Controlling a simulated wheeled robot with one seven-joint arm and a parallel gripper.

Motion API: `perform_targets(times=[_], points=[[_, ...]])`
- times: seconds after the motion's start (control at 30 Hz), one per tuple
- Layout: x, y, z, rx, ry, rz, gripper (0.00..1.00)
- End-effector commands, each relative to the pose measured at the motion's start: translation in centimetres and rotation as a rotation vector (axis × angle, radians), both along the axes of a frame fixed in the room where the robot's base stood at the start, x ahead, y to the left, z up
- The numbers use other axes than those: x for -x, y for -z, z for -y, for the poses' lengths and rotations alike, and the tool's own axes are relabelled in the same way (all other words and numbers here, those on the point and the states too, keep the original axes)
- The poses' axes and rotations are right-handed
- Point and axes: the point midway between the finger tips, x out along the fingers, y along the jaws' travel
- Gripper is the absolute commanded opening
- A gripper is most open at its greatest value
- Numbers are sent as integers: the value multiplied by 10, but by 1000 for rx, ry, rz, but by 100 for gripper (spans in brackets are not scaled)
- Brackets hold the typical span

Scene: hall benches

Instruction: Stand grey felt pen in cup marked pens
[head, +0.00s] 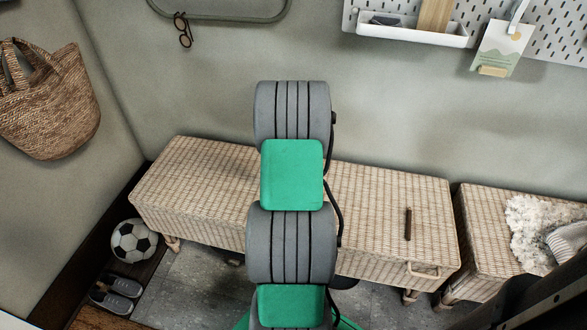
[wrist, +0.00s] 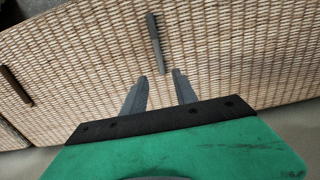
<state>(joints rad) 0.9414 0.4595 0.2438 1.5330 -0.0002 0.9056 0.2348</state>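A slim grey pen (wrist: 155,43) lies on the woven bench top in the wrist view. Its lower end shows between the tips of my gripper (wrist: 160,77). My gripper is open with nothing between its fingers; its height above the bench is hard to tell. In the head view my arm hides the gripper and the grey pen. No cup marked pens can be made out in either view.
A dark brown stick-like thing (head: 408,224) lies on the wicker bench (head: 370,195); a similar one (wrist: 16,85) shows at left in the wrist view. Another wicker bench (head: 480,230) bears fluffy cloth (head: 535,225). A pegboard tray (head: 405,30) hangs above. Shoes (head: 117,293) and a ball (head: 134,241) are low left.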

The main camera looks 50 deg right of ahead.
Motion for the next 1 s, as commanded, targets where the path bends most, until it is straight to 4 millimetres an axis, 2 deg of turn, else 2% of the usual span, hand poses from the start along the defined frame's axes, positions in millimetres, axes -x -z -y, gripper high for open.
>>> perform_targets(times=[0.03, 0.2, 0.7, 1.0], points=[[0, 10, 0, -1, -1, 0, 35], [0, 30, -1, -1, -2, 0, 35], [0, 83, -1, -1, -2, 0, 35], [0, 89, 0, 1, -2, 0, 35]])
